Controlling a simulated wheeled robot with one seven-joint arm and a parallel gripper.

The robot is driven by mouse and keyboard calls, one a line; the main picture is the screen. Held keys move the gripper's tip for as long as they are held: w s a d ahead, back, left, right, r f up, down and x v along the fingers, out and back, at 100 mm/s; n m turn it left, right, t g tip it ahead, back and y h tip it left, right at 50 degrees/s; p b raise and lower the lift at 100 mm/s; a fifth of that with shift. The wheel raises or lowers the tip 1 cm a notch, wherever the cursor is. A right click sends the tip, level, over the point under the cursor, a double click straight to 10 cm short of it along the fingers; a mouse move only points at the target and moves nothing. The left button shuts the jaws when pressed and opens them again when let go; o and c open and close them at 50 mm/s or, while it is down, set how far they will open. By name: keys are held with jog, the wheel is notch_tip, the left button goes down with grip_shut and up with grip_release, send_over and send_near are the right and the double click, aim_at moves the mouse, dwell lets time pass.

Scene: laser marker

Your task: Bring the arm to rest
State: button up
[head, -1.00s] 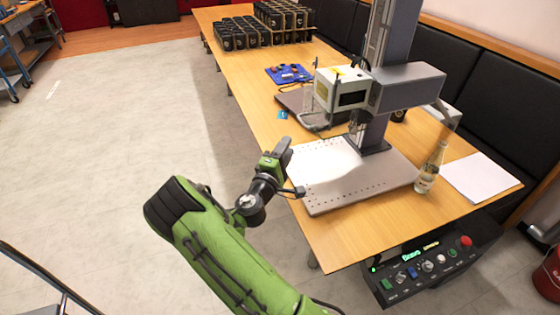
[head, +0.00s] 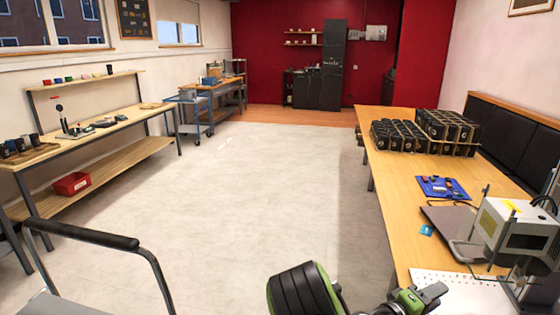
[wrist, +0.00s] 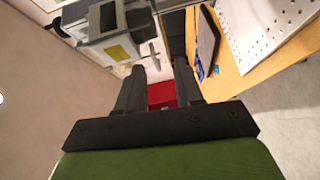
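My green arm shows at the bottom of the head view, with my gripper (head: 432,294) at the left edge of the right-hand wooden table (head: 405,215). In the wrist view my gripper (wrist: 160,90) has its two dark fingers spread apart with nothing between them. The laser marker (head: 520,225) stands on the table to the right of my gripper. Its perforated plate (head: 455,290) is close beside the gripper in the head view and also shows in the wrist view (wrist: 268,25).
Racks of black mugs (head: 425,132) stand far back on the table, with a blue mat (head: 442,188) nearer. A workbench (head: 100,130) with a red bin (head: 71,184) below lines the left wall. The floor (head: 250,220) between is clear.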

jog(key=s+m+g+y, duration=0.4)
jog(key=s+m, duration=0.1)
jog(key=s, duration=0.1)
jog(key=s+a+r+t+y+p, duration=0.1)
jog(key=s+a+r+y, duration=0.3)
jog(key=a, duration=0.3)
jog(key=s+a+r+n+t+y+p, duration=0.1)
jog(key=s+a+r+y, duration=0.3)
jog(key=s+a, duration=0.2)
jog(key=s+a+r+n+t+y+p, duration=0.1)
jog(key=s+a+r+y, duration=0.3)
jog(key=a, duration=0.5)
jog(key=shift+s+a+t+y+p, duration=0.3)
jog(key=shift+s+a+t, duration=0.1)
jog(key=shift+s, duration=0.3)
